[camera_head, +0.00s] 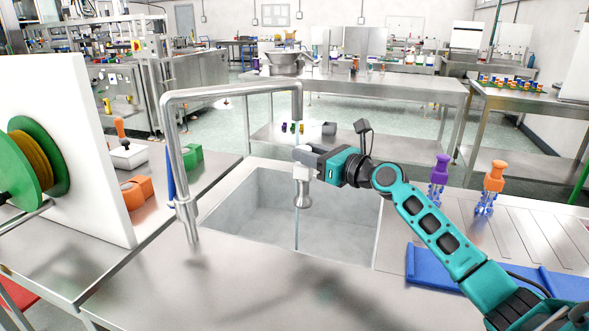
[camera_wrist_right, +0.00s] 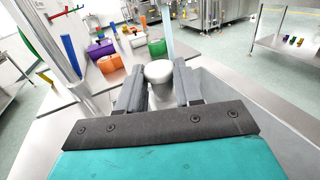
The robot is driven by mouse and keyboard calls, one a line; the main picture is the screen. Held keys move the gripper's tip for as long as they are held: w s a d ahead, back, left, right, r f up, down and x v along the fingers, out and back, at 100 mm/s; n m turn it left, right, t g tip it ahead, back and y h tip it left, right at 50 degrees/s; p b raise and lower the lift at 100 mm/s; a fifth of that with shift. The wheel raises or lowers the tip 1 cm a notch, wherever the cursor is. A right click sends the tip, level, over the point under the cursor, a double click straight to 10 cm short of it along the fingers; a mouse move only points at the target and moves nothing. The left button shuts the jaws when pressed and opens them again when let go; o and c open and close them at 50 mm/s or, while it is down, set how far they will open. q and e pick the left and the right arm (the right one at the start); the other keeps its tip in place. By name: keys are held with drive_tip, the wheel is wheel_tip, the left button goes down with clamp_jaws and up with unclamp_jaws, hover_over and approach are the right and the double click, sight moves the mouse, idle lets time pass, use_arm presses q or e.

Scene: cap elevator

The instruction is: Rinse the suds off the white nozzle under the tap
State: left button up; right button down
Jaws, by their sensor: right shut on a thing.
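The white nozzle (camera_head: 302,192) is upright in my right gripper (camera_head: 303,165), above the sink basin (camera_head: 335,237). The gripper is shut on it. The steel tap (camera_head: 230,91) arches over the basin from the left, and its spout end is above the nozzle. A thin water stream (camera_head: 296,232) shows from the spout and again below the nozzle. In the wrist view, the nozzle's round white top (camera_wrist_right: 158,71) is between the fingers, with the stream (camera_wrist_right: 168,38) beside or behind it. I cannot make out suds on the nozzle. My left gripper is not in view.
A purple nozzle (camera_head: 440,170) and an orange nozzle (camera_head: 494,177), both with bluish lower parts, stand on the ribbed drainboard (camera_head: 540,225) at right. A blue mat-like piece (camera_head: 435,270) lies nearby. A white panel with a green reel (camera_head: 40,150) stands at left.

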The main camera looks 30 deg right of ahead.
drive_tip(key=shift+s+a+p, duration=0.2)
drive_tip(key=shift+s+p, duration=0.3)
drive_tip(key=shift+s, duration=0.85)
drive_tip(key=shift+s+a+p, duration=0.2)
drive_tip(key=shift+s+p, duration=0.25)
drive_tip(key=shift+s, duration=0.9)
drive_tip(key=s+r, duration=0.4)
drive_tip(key=s, duration=0.1)
drive_tip(key=shift+a, duration=0.35)
